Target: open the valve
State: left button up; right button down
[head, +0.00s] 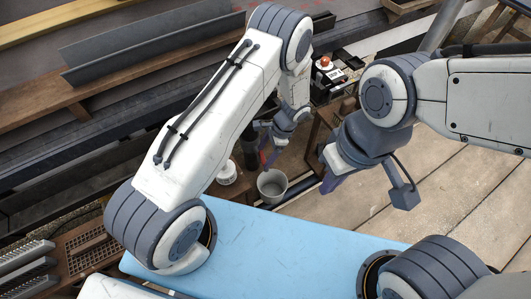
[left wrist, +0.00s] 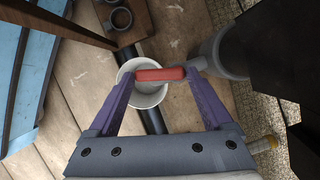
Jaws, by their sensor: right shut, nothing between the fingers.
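The valve's red handle (left wrist: 160,74) shows in the left wrist view, lying crosswise between the purple fingertips of my left gripper (left wrist: 160,76). The fingers are spread wide, one near each end of the handle; I cannot tell whether they touch it. A grey fitting and pipe (left wrist: 227,52) stand just right of the handle. In the head view my left gripper (head: 269,151) points down above a pale bucket (head: 272,184), and the red handle cannot be made out there. My right gripper (head: 327,178) is shut and empty, right of the bucket and apart from it.
The bucket's rim also shows behind the handle in the left wrist view. A white tub (head: 227,172) stands left of the bucket. A blue surface (head: 265,235) fills the front, and wooden boards (head: 450,195) lie to the right.

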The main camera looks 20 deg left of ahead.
pick_arm(q)
jog(key=shift+w+d+r+n+g+p, duration=0.15)
jog(key=shift+n+g+p, duration=0.25)
jog(key=shift+n+p, duration=0.75)
jog(key=shift+w+n+h, duration=0.15)
jog(key=shift+n+h, duration=0.15)
jog(key=shift+n, duration=0.15)
jog(key=o, duration=1.1)
jog(key=shift+o, duration=0.2)
jog(key=w+d+p, duration=0.1)
jog(key=w+d, duration=0.7)
jog(key=w, duration=0.1)
jog(key=shift+d+r+p, duration=0.3)
jog(key=shift+d+r, duration=0.1)
